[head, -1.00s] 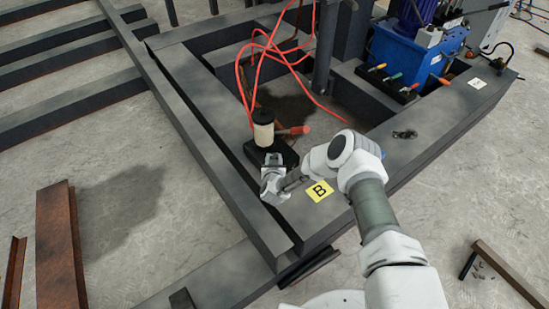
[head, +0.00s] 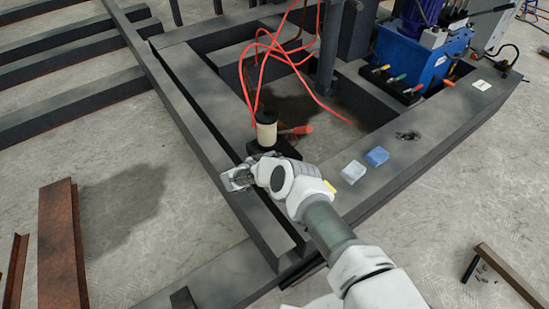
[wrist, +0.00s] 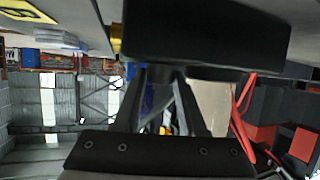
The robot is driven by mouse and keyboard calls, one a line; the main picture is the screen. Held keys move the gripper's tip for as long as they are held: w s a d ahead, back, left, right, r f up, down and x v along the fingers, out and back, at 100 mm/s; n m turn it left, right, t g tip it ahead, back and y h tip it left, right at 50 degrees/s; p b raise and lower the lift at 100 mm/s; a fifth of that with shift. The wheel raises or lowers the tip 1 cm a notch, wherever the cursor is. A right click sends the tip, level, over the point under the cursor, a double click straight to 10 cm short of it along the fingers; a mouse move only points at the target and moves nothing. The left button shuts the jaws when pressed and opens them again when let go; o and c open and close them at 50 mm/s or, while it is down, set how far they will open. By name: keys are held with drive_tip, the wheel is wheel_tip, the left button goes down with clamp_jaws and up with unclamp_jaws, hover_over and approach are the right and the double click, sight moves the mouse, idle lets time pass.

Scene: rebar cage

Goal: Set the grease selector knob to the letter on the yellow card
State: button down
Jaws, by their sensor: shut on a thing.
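The grease unit is a black base (head: 285,149) with a cream canister (head: 266,133), standing on the dark frame. My gripper (head: 237,180) is at its front left, in front of the arm. In the wrist view, my gripper's fingers (wrist: 166,76) come together at the black block (wrist: 205,35), shut on what seems to be the selector knob. The knob, its pointer and its letters are hidden. The yellow card (head: 331,187) is mostly behind my arm; a black letter on it shows partly in the wrist view (wrist: 30,12). The earlier head frame shows it as B.
A white-grey cloth (head: 353,171) and a blue cloth (head: 377,156) lie on the frame right of my arm. Red hoses (head: 272,55) loop behind the canister. A blue pump unit (head: 425,58) with coloured levers stands at the back right. A long beam (head: 205,125) runs along the left.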

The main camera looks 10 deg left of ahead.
drive_tip(key=shift+w+r+m+g+h, duration=0.1)
drive_tip(key=shift+w+m+g+h, duration=0.1)
drive_tip(key=shift+m+g+h, duration=0.55)
idle(0.6)
drive_tip(key=shift+c, duration=2.4)
unclamp_jaws()
drive_tip(key=shift+t+h, duration=0.25)
drive_tip(key=shift+s+a, duration=0.1)
drive_tip(key=p+v, duration=0.5)
drive_tip(key=v, duration=1.2)
drive_tip(key=shift+a+r, duration=0.1)
